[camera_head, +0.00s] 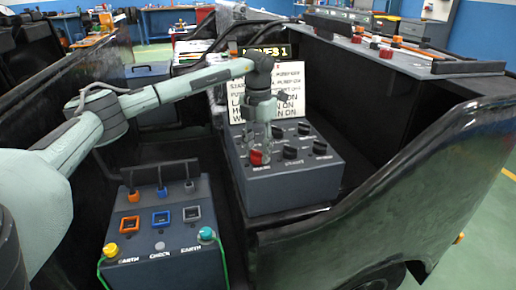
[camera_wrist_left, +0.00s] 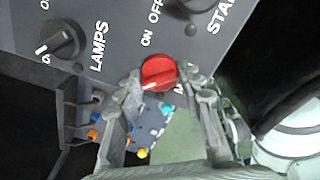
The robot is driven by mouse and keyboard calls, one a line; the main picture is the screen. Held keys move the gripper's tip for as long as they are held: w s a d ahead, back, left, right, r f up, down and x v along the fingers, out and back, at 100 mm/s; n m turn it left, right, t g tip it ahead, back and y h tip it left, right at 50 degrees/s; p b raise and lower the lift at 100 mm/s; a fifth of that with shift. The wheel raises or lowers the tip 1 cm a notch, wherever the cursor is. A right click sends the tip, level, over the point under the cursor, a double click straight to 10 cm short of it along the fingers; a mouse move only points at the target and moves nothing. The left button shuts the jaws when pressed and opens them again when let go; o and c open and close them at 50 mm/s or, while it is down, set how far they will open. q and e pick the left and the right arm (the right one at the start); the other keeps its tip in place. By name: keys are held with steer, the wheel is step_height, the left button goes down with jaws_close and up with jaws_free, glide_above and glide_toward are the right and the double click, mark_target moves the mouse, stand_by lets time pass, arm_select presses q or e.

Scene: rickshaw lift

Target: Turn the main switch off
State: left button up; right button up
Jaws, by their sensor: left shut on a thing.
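The red knob (camera_head: 256,157), the main switch, sits at the front left of the sloped top of a dark grey control box (camera_head: 290,190). My left gripper (camera_head: 262,147) reaches down onto it from above and is shut on it. In the left wrist view the red knob (camera_wrist_left: 158,73) lies between the fingertips of my left gripper (camera_wrist_left: 160,84). Its white mark points to the lower left of that picture. ON and OFF are printed beside it; its name label is mostly hidden by the fingers. My right gripper is not in view.
Several black knobs (camera_head: 290,152) stand close around the red one. A sign with printed lines (camera_head: 290,88) stands behind the box. A second grey box (camera_head: 165,235) with coloured plugs is at the lower left. The dark vehicle side wall (camera_head: 430,170) rises at right.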

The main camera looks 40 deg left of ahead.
mark_target(258, 151)
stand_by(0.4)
arm_select(q)
steer(key=o, duration=1.2)
steer(key=shift+c, duration=0.2)
step_height(258, 151, up, 12)
